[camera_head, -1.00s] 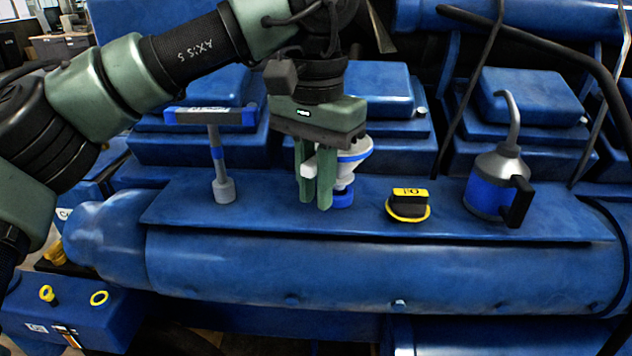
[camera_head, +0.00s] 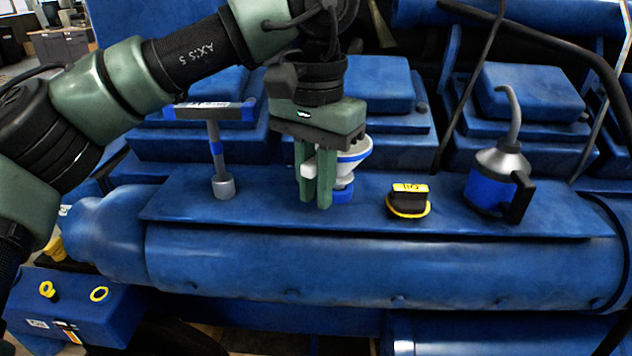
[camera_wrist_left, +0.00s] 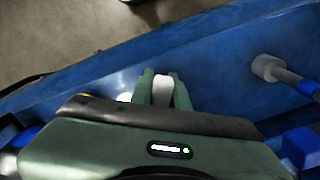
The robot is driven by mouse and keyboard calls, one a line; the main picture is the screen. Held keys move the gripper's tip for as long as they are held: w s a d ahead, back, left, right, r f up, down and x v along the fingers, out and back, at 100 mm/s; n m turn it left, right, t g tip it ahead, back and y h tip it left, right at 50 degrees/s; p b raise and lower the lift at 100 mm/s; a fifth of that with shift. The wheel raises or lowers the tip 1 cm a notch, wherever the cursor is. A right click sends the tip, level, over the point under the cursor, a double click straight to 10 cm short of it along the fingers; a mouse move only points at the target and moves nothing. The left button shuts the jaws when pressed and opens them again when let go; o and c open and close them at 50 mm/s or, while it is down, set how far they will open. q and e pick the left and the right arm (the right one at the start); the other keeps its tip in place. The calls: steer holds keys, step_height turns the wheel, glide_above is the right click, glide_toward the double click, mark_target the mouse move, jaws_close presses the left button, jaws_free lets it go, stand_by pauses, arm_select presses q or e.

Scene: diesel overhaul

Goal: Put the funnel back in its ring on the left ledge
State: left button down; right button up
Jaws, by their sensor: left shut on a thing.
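The funnel (camera_head: 354,160) is pale grey-white with a blue rim. It is upright over the blue ledge (camera_head: 280,216), partly hidden by my left gripper (camera_head: 317,203). The gripper points down, shut on a pale part of the funnel, which also shows in the left wrist view (camera_wrist_left: 162,88) between the fingers. A bright blue ring (camera_head: 342,196) is around or just under the funnel's lower end. I cannot tell whether the funnel is seated in it. My right gripper is not in view.
A grey T-handled tool (camera_head: 216,158) stands left of the gripper. A black and yellow cap (camera_head: 408,202) and a blue and grey oil can (camera_head: 494,180) stand to the right. A blue box (camera_head: 75,315) with a yellow ring (camera_head: 99,294) is at lower left.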

arm_select(q)
steer(key=shift+f+b, duration=0.4)
steer(key=shift+f, duration=0.4)
steer(key=c, duration=1.3)
jaws_free()
step_height(320, 180, up, 7)
steer(key=shift+b, duration=0.4)
steer(key=shift+r, duration=0.4)
